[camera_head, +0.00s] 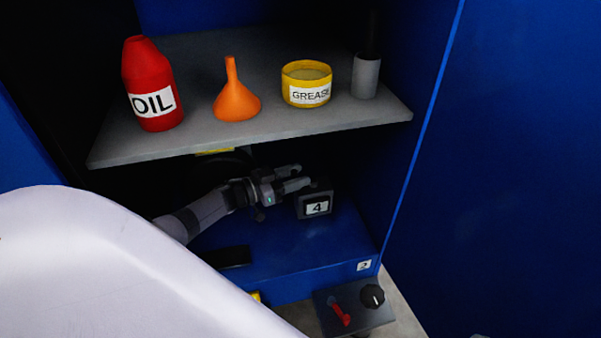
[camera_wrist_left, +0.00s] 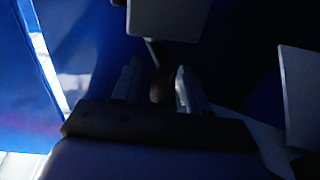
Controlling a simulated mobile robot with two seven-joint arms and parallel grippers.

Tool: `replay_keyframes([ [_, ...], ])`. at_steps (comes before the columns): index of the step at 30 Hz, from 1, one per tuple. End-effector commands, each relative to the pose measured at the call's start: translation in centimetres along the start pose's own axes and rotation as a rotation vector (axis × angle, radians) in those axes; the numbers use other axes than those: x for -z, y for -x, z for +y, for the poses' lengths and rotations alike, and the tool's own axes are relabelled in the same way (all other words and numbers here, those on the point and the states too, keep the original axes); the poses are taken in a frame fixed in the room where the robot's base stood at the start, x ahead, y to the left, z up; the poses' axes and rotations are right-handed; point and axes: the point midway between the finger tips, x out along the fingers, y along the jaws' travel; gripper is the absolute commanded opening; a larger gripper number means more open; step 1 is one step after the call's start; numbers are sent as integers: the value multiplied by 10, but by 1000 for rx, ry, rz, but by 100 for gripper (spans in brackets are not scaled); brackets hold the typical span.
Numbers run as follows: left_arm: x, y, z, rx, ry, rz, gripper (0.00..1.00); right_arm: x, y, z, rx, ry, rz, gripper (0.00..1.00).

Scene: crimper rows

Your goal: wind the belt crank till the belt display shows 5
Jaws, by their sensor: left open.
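The belt display (camera_head: 317,207) is a small dark box with a white face reading 4, in the lower bay of the blue cabinet. My left gripper (camera_head: 298,176) is open beneath the grey shelf, just above and left of the display. In the left wrist view, a dim brownish knob on a thin rod, likely the crank handle (camera_wrist_left: 157,90), lies between the parted fingers (camera_wrist_left: 157,70). I cannot tell whether the fingers touch it. The crank cannot be made out in the head view. My right gripper is not in view.
The grey shelf (camera_head: 270,131) close above my left arm holds a red oil bottle (camera_head: 150,80), an orange funnel (camera_head: 236,98), a yellow grease tub (camera_head: 306,85) and a grey cylinder (camera_head: 365,76). A control box (camera_head: 352,310) with a red lever and black knob sits below.

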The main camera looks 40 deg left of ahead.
Motion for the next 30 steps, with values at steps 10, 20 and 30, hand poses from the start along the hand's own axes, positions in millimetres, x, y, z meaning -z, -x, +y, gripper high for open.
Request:
replay_keyframes([
  [10, 2, 50, 0, -2, -1, -1, 44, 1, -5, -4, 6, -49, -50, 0],
  [20, 1, 55, 0, -2, -1, 1, 44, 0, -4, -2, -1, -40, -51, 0],
  [30, 22, 39, 2, 73, -59, 130, 41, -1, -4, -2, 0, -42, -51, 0],
])
